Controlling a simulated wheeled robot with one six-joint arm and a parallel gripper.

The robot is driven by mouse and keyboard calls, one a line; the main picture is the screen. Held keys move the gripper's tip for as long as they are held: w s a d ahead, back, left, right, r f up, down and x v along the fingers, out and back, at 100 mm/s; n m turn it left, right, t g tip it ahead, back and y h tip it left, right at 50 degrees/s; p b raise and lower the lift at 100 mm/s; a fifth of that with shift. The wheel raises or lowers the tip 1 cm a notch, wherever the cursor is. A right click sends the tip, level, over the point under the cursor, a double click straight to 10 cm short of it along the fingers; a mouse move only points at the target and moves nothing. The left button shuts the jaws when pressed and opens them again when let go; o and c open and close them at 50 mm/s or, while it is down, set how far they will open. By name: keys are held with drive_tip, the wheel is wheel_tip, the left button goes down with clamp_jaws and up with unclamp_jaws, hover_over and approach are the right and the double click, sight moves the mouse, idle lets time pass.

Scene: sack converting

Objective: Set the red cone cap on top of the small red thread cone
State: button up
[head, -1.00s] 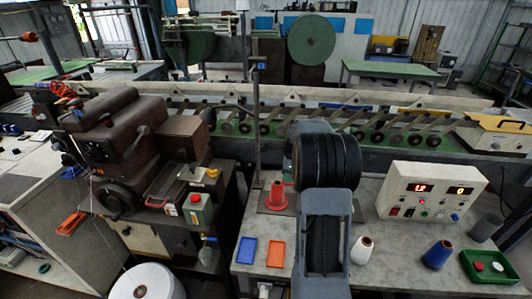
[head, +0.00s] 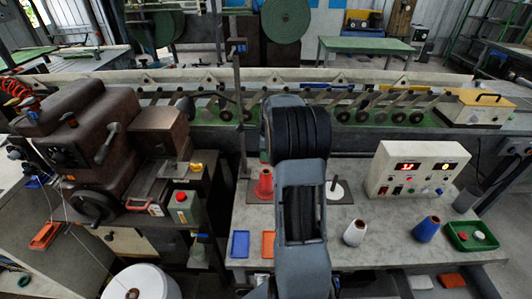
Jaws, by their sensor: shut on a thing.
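A red cone (head: 264,184) stands upright on a dark plate on the grey table, just left of my arm. A small dull reddish patch shows above it beside the arm; I cannot tell what it is. A green tray (head: 490,244) at the table's right holds a small red round piece (head: 463,236) and a white one (head: 478,235); I cannot tell whether the red piece is a cone cap. My gripper is hidden behind my own arm, which fills the middle of the view, so its jaws and anything in them do not show.
A white disc with an upright pin (head: 338,191) stands right of my arm. A white cone (head: 355,232) and a blue cone (head: 427,229) stand in front of the control box (head: 418,168). Blue (head: 240,244) and orange (head: 268,244) trays lie front left. Bare tabletop lies between the cones.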

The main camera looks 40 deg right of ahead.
drive_tip(key=shift+f+b, duration=1.5)
drive_tip(key=shift+f, duration=0.95)
drive_tip(key=shift+f, duration=0.6)
drive_tip(key=o, duration=1)
drive_tip(key=shift+r, duration=0.15)
drive_tip(key=r, duration=0.4)
drive_tip(key=d+r, duration=0.1)
drive_tip(key=r, duration=0.4)
drive_tip(key=s+r, duration=0.1)
drive_tip(key=r, duration=0.3)
drive_tip(key=shift+d+r+b, duration=0.2)
drive_tip(key=shift+r+b, duration=0.05)
drive_tip(key=shift+b, duration=0.1)
